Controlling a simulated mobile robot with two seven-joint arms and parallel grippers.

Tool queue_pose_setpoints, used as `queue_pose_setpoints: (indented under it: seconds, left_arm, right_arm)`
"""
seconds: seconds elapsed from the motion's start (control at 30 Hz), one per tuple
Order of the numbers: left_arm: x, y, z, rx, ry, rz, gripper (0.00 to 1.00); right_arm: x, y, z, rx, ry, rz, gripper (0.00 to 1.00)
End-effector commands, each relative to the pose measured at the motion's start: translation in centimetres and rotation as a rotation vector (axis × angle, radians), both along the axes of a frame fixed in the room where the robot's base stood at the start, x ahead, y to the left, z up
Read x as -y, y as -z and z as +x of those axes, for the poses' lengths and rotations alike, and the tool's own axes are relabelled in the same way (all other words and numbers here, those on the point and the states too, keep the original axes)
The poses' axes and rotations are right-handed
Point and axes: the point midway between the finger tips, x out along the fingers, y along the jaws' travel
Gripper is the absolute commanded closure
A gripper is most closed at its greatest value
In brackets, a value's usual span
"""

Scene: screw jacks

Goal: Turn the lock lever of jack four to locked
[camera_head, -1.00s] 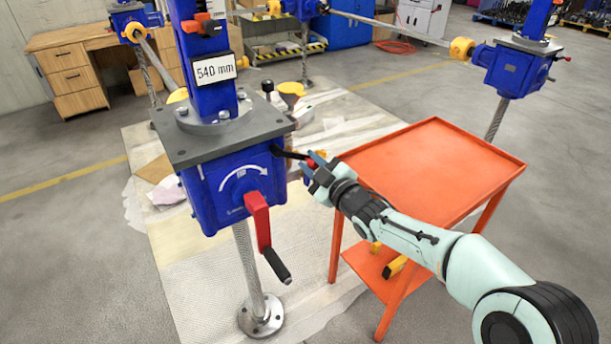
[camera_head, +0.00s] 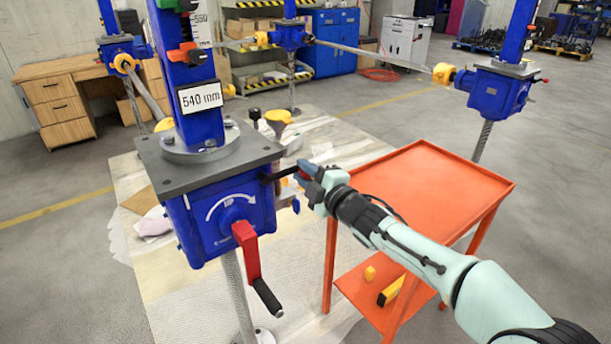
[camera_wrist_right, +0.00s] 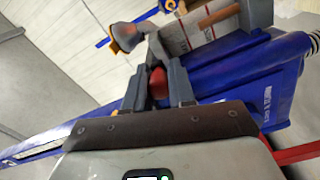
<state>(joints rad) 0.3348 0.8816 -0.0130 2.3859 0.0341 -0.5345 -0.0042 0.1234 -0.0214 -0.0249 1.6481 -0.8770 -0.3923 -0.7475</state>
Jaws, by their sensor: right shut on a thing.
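The nearest jack has a blue gearbox (camera_head: 222,212) under a grey plate. Its short black lock lever (camera_head: 280,173) comes out of the right side and slants slightly up to the right. My right gripper (camera_head: 306,173) is shut on the lever's red end. In the right wrist view the red end (camera_wrist_right: 158,83) sits between the two grey fingers of my right gripper (camera_wrist_right: 157,88). The fingers hide part of the lever in the head view. My left gripper is not in view.
A red crank (camera_head: 247,250) with a black handle hangs on the gearbox front. An orange table (camera_head: 430,175) stands right of the jack, under my right arm. Other blue jacks stand behind, one at right (camera_head: 500,88). A white 540 mm sign (camera_head: 200,97) is on the column.

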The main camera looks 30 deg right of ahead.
Motion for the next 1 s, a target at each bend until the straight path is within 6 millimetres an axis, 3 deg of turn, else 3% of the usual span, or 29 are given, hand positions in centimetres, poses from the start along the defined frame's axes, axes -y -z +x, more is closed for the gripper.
queue_pose_setpoints:
  seconds: [0.03, 0.33, 0.37, 0.4, 0.43, 0.77, 1.0]
  left_arm:
    - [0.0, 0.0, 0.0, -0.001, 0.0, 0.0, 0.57]
    - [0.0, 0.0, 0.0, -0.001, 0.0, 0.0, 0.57]
    - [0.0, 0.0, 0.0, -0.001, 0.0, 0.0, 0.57]
    - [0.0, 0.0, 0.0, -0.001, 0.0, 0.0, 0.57]
    - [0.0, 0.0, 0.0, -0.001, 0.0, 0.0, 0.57]
    - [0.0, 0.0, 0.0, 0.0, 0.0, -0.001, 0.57]
    - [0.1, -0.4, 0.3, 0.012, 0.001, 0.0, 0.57]
  right_arm:
    - [0.0, -0.9, 0.0, 0.02, 0.0, 0.006, 1.0]
    - [-0.1, -1.0, 0.0, 0.021, -0.003, 0.006, 1.0]
    - [-0.1, -1.0, 0.0, 0.021, -0.003, 0.006, 0.69]
    - [-0.1, -1.0, 0.0, 0.021, -0.003, 0.006, 0.56]
    - [-0.1, -0.9, 0.0, 0.021, -0.003, 0.005, 0.52]
    - [0.0, -0.5, -0.3, 0.01, -0.001, 0.001, 0.52]
    - [0.3, -0.6, -3.9, 0.011, 0.0, 0.0, 0.52]
